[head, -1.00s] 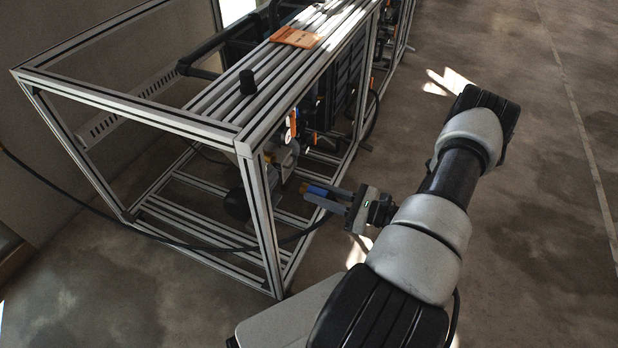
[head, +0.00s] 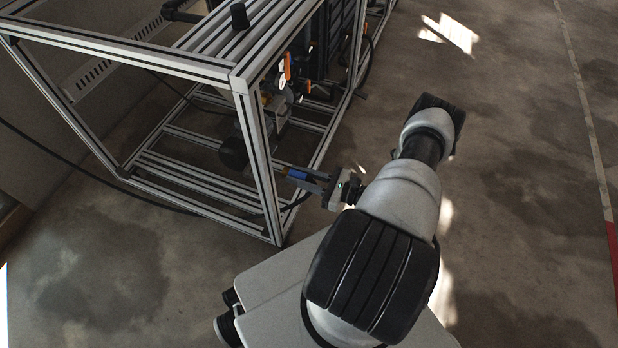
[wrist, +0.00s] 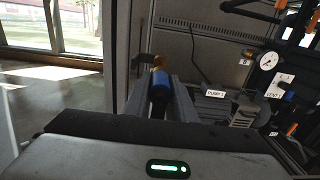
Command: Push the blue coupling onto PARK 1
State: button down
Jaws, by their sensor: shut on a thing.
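The blue coupling (head: 297,174) is between the fingers of my gripper (head: 300,180), just right of the near corner post of the metal frame. In the wrist view my gripper (wrist: 160,92) is shut on the coupling (wrist: 161,80), which points away from me. A brass-coloured piece (wrist: 158,62) shows at its far end; I cannot tell whether it belongs to the coupling or to a part beyond. A dark hose end lies behind the coupling, between the fingers. I cannot make out a PARK 1 label in either view.
The aluminium frame (head: 262,165) holds a pump (wrist: 245,108) with a PUMP 1 label (wrist: 215,94), a gauge (wrist: 268,60) and a VENT 1 tag (wrist: 284,82). A black hose (head: 75,165) runs left of the frame. The floor to the right is clear.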

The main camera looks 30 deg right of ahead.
aim_at(286, 172)
jog(key=shift+x, duration=1.95)
jog(key=shift+w+a, duration=0.1)
jog(key=x, duration=0.2)
jog(key=shift+w+a, duration=0.2)
jog(key=c, duration=1.4)
grip_release()
jog(key=shift+s+d, duration=0.1)
jog(key=shift+v, duration=3.4)
